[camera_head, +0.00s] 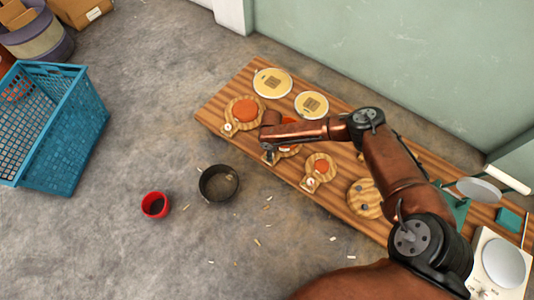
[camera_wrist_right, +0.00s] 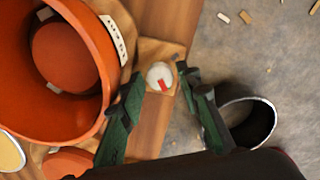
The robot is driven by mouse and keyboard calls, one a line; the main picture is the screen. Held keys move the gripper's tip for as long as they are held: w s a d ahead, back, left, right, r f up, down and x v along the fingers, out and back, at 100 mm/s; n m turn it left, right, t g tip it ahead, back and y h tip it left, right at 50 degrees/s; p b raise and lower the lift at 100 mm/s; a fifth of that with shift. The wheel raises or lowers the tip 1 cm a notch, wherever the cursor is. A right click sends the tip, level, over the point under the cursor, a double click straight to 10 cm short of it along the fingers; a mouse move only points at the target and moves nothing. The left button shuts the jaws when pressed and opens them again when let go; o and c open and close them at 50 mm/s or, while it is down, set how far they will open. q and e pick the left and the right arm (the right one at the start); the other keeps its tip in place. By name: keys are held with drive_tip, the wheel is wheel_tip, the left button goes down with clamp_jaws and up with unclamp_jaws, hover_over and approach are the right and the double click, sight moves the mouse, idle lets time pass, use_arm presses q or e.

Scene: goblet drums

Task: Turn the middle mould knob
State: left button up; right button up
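Three wooden moulds with orange discs stand in a row on the plank table; the middle mould (camera_head: 284,152) is partly hidden under my right arm. Its pale knob (camera_head: 269,157) sits at its front edge. In the right wrist view, a round white knob (camera_wrist_right: 158,72) with a red mark sits on a wooden block beside a large orange bowl shape (camera_wrist_right: 62,62). My right gripper (camera_wrist_right: 160,78) is open, its dark green fingers on either side of this knob in the picture; I cannot tell whether they touch it. My left gripper is not in view.
The left mould (camera_head: 242,112) and right mould (camera_head: 319,170) flank the middle one. Yellow discs (camera_head: 272,83) lie behind them. A black pot (camera_head: 218,184), a red cup (camera_head: 155,204) and a blue crate (camera_head: 62,125) stand on the floor. A wall (camera_head: 400,60) rises behind the table.

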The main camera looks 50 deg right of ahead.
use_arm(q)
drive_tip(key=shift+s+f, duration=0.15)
use_arm(e)
drive_tip(key=shift+f, duration=0.3)
clamp_jaws()
drive_tip(key=shift+r+m+p, duration=0.2)
drive_tip(key=shift+m+p, duration=0.1)
drive_tip(key=shift+f+m+p, duration=0.1)
drive_tip(key=shift+m+p, duration=0.2)
drive_tip(key=shift+m, duration=0.1)
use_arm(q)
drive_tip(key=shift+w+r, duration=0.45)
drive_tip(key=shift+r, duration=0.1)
use_arm(e)
drive_tip(key=shift+f, duration=0.1)
unclamp_jaws()
